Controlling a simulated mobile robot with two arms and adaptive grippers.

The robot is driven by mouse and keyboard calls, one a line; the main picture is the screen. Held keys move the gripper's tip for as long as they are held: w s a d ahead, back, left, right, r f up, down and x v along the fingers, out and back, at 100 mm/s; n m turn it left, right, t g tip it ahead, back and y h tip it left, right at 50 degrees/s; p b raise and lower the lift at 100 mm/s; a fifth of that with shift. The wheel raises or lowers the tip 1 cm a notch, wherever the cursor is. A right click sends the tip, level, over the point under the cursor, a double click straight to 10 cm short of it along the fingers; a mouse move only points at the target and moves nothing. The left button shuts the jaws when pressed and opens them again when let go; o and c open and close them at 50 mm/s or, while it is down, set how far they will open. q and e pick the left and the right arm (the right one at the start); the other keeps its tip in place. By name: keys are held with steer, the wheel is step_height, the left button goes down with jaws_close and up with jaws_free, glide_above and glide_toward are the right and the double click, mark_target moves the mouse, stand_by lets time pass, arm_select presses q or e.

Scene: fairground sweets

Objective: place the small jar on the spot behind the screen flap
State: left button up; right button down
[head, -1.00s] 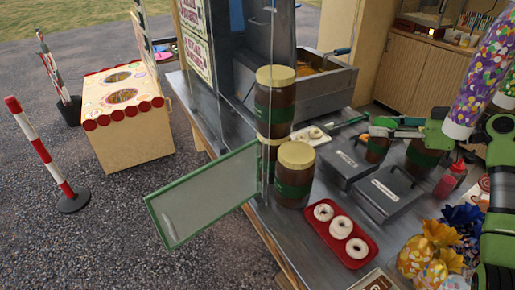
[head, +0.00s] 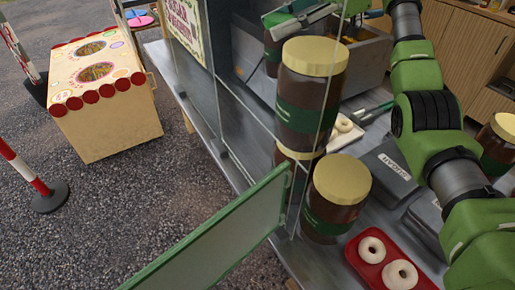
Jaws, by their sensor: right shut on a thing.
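My right gripper (head: 292,16) is at the top of the head view, over the counter behind the big jars. It is shut on the small jar (head: 272,52), brown with a green band, which hangs upright and is partly hidden by the upper big jar. The screen flap (head: 215,245), a pale panel in a green frame, juts out past the counter's edge at the lower left. The spot cannot be made out. My left gripper is out of view.
Yellow-lidded big jars stand behind the clear screen: an upper one (head: 311,100) stacked on another, and one in front (head: 335,200). A red tray (head: 365,262) of doughnuts, a grey lidded bin (head: 385,172) and another jar (head: 497,150) are to the right.

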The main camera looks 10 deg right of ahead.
steer(key=shift+w+a+f+n+g, duration=0.2)
steer(key=shift+a+f+n+g, duration=0.1)
steer(key=shift+a+f, duration=0.5)
arm_select(q)
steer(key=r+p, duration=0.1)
steer(key=p, duration=0.1)
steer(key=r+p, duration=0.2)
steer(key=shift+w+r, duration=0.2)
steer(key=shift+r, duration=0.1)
arm_select(e)
step_height(320, 180, down, 26)
steer(key=shift+s+f, duration=0.15)
steer(key=shift+s, duration=0.05)
steer(key=shift+f, duration=0.15)
steer(key=c, duration=1.5)
jaws_free()
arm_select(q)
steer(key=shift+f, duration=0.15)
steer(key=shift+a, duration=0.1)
